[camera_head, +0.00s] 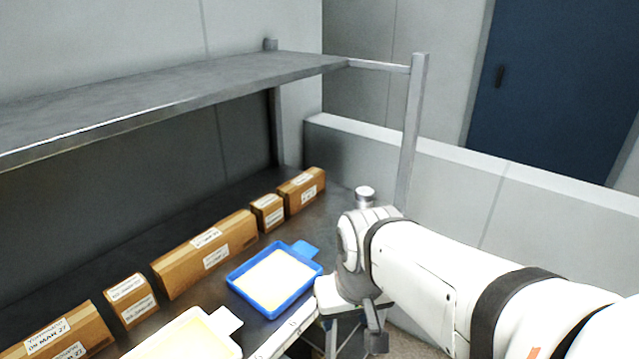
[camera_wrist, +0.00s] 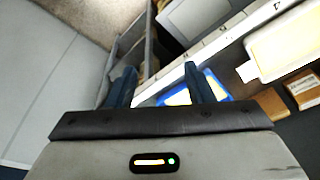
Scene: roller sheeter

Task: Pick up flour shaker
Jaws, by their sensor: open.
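A small metal canister with a pale top, which looks like the flour shaker (camera_head: 365,196), stands at the far right end of the dark worktop, near the shelf post. My arm partly hides its lower part. I cannot make it out in the wrist view. My gripper (camera_wrist: 160,86) is open, with two dark blue fingers apart and nothing held between them. In the head view the gripper hangs below my wrist, beyond the worktop's front edge, nearer than the canister and apart from it.
A blue tray (camera_head: 239,283) with pale contents and a white tray (camera_head: 230,324) lie along the worktop's front. Several labelled cardboard boxes (camera_head: 205,255) line the back. A metal shelf (camera_head: 170,90) overhangs the worktop, with an upright post (camera_head: 412,130) at its right. A low wall (camera_head: 520,205) stands behind.

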